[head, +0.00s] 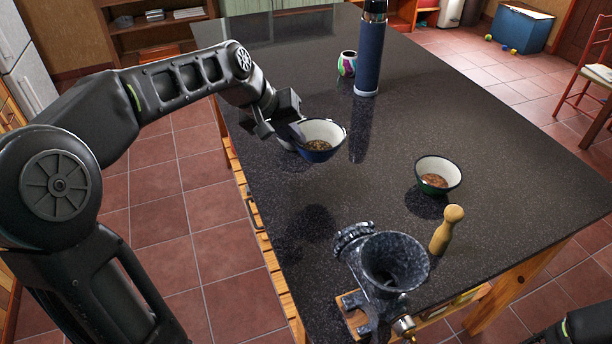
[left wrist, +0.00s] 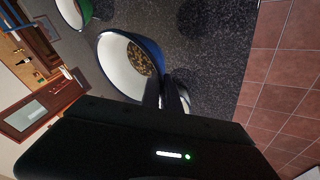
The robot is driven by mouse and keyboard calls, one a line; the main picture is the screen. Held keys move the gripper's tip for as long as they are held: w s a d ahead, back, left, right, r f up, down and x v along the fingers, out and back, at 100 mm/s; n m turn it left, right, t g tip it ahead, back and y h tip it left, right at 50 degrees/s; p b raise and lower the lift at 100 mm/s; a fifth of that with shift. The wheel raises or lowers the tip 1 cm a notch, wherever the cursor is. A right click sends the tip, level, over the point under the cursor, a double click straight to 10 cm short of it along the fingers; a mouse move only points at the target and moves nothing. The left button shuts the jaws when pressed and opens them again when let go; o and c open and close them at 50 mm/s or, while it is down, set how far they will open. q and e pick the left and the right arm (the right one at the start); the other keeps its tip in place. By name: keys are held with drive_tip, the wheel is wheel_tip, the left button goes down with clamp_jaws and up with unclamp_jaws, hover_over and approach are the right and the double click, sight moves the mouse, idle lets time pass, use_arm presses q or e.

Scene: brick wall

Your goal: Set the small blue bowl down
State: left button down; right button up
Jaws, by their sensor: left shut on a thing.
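The small blue bowl (head: 321,155), white inside and holding brown bits, is over the left part of the dark counter (head: 375,185). It also shows in the left wrist view (left wrist: 107,58). My left gripper (head: 297,134) is shut on the bowl's rim, on its left side in the head view. Its dark fingers (left wrist: 165,92) show at the rim in the left wrist view. A dark shadow lies on the counter apart from the bowl, so the bowl looks raised. My right gripper is out of view.
A green bowl (head: 452,177) with brown contents stands to the right. A wooden pepper mill (head: 446,230) and a dark stone-like grinder (head: 385,265) are near the front edge. A blue bottle (head: 369,55) and a colourful cup (head: 347,64) stand behind. The counter in front of the blue bowl is clear.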

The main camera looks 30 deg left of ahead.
use_arm(q)
drive_tip(key=shift+s+d+r, duration=0.1)
drive_tip(key=shift+f, duration=3.15)
drive_tip(key=shift+f+p, duration=0.4)
drive_tip(key=shift+f, duration=1.5)
drive_tip(key=shift+f, duration=0.25)
drive_tip(key=c, duration=1.6)
unclamp_jaws()
drive_tip(key=shift+r, duration=0.1)
drive_tip(key=shift+r, duration=0.1)
